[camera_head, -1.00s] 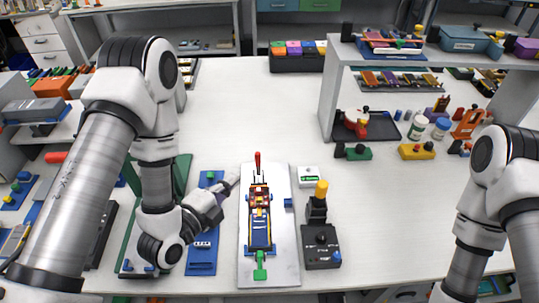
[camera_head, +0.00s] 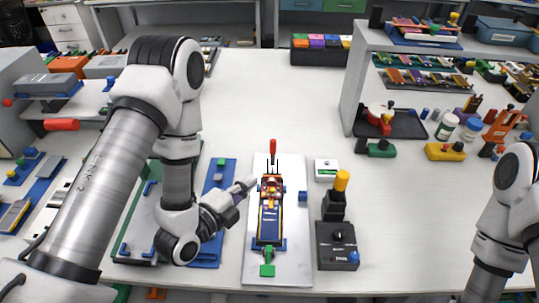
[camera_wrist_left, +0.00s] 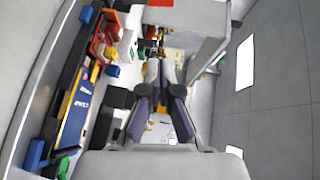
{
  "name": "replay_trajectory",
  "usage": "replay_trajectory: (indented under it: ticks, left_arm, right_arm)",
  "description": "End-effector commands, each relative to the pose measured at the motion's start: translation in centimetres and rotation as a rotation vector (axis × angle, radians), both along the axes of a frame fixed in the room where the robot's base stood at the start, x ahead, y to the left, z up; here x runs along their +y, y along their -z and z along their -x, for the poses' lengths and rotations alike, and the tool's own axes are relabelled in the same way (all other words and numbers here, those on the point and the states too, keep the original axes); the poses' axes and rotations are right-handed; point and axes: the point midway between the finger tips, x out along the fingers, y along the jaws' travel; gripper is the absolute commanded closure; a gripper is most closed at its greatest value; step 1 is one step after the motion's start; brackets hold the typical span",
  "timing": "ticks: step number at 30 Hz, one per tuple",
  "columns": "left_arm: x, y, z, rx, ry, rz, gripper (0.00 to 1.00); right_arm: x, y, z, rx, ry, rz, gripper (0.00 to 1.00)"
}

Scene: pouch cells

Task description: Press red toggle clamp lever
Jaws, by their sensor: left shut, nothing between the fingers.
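The red toggle clamp lever (camera_head: 273,152) stands upright at the far end of a fixture on a white plate (camera_head: 290,258). The fixture holds a blue pouch cell piece (camera_head: 269,222) with yellow edges and has a green handle (camera_head: 267,262) at the near end. My left gripper (camera_head: 250,184) is shut and empty, just left of the fixture's far half, apart from the lever. In the left wrist view, the gripper (camera_wrist_left: 163,72) points ahead with its fingers together, and the blue piece (camera_wrist_left: 76,115) lies at the left. My right gripper is out of view.
A black box with a yellow-topped post (camera_head: 341,182) stands right of the plate. A small white box (camera_head: 326,168) sits behind it. A blue base (camera_head: 206,250) lies left of the plate. The table behind the lever is clear. A shelf (camera_head: 353,85) stands at the back right.

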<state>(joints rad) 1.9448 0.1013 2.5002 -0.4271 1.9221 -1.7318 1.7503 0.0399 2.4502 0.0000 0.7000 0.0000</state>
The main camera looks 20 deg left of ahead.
Motion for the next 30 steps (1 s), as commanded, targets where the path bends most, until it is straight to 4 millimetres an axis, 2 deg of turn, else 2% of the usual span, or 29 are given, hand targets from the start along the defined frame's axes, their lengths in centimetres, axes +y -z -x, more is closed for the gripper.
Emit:
replay_trajectory:
  ticks: [5,15,18,24,30]
  left_arm:
    - [-0.9,0.1,-2.3,-0.006,0.004,-0.002,1.0]
    - [-3.1,1.0,-9.3,-0.005,0.002,0.0,1.0]
    - [-2.0,1.4,-10.9,-0.002,-0.004,0.003,1.0]
    - [-1.2,1.9,-12.5,-0.001,-0.001,0.002,1.0]
    - [-1.2,2.1,-12.6,0.0,0.0,0.001,1.0]
  right_arm:
    - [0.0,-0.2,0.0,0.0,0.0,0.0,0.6]
    - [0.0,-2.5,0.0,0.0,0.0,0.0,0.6]
    - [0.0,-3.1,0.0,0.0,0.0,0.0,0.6]
    - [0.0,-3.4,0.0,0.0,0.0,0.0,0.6]
    - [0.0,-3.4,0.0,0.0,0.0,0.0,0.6]
